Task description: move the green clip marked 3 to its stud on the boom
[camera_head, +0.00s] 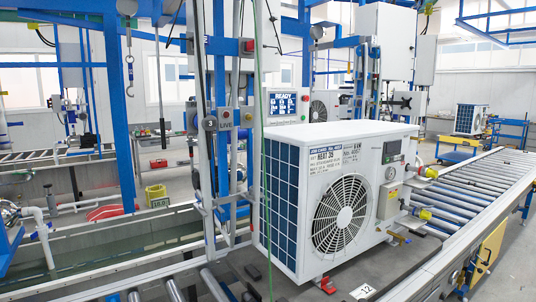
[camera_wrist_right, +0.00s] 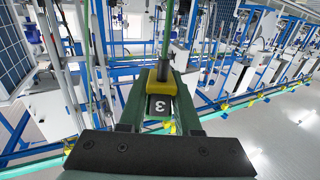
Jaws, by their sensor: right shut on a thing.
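In the right wrist view my right gripper (camera_wrist_right: 158,88) is shut on the green clip (camera_wrist_right: 184,104). The clip has a dark label with a white 3, which reads turned round in this view, and yellow parts around its top. A green line (camera_wrist_right: 167,30) runs up from the clip through a dark sleeve. In the head view a thin green line (camera_head: 260,150) hangs in front of the white unit. A round dark disc marked 3 (camera_head: 210,123) sits on a grey upright beside a LIVE label. I cannot tell whether it is the stud. Neither gripper shows in the head view.
A large white heat pump unit (camera_head: 345,195) stands by the roller conveyor (camera_head: 470,188). Grey and blue uprights stand close to its left. A READY screen (camera_head: 282,103) is behind it. A yellow bin (camera_head: 157,194) is on the left. Blue frames fill the wrist view's background.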

